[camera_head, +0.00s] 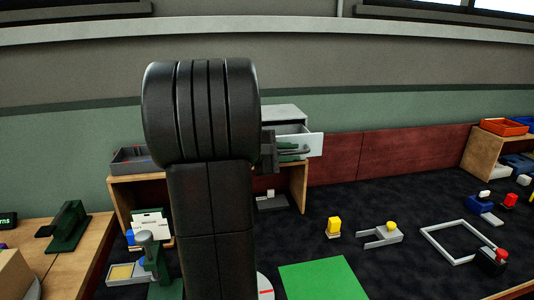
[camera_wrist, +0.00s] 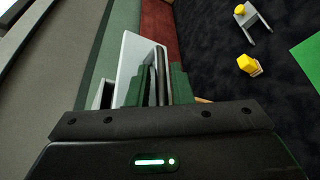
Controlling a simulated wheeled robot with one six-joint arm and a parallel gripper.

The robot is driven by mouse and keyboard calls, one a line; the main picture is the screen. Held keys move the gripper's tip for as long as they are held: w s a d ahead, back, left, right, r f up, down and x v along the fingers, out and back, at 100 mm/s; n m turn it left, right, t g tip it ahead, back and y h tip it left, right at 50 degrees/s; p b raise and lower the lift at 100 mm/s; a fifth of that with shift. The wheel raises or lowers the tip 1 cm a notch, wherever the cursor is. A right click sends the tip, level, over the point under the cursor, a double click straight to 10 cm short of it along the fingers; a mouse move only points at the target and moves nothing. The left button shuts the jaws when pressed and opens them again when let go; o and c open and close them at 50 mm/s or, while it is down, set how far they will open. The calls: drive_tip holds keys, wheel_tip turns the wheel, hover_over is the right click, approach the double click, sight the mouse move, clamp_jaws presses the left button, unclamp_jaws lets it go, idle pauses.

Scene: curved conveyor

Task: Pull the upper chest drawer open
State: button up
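The grey-white chest (camera_head: 285,112) stands on a wooden shelf, partly hidden behind my arm. Its upper drawer (camera_head: 315,146) sticks out from the body, and a dark inside shows behind its pale front. In the wrist view the pale drawer front (camera_wrist: 132,52) runs beside the fingers. My gripper (camera_head: 291,150) is at this front, with its green fingers (camera_wrist: 162,88) on either side of a grey bar handle (camera_wrist: 160,62). The fingers look closed on the handle. The lower part of the chest is hidden.
A grey tray (camera_head: 132,160) sits on the wooden shelf (camera_head: 298,187) left of my arm. On the dark table to the right are a yellow-topped block (camera_head: 334,228), a grey forked piece (camera_head: 382,236) and a green mat (camera_head: 322,280). Open tabletop lies between them.

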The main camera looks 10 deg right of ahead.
drive_tip(key=v, duration=1.2)
drive_tip(key=shift+a, duration=0.2)
drive_tip(key=shift+d, duration=0.1)
drive_tip(key=x, duration=1.3)
drive_tip(key=shift+w+d, duration=0.1)
drive_tip(key=shift+d, duration=0.25)
drive_tip(key=shift+f, duration=0.1)
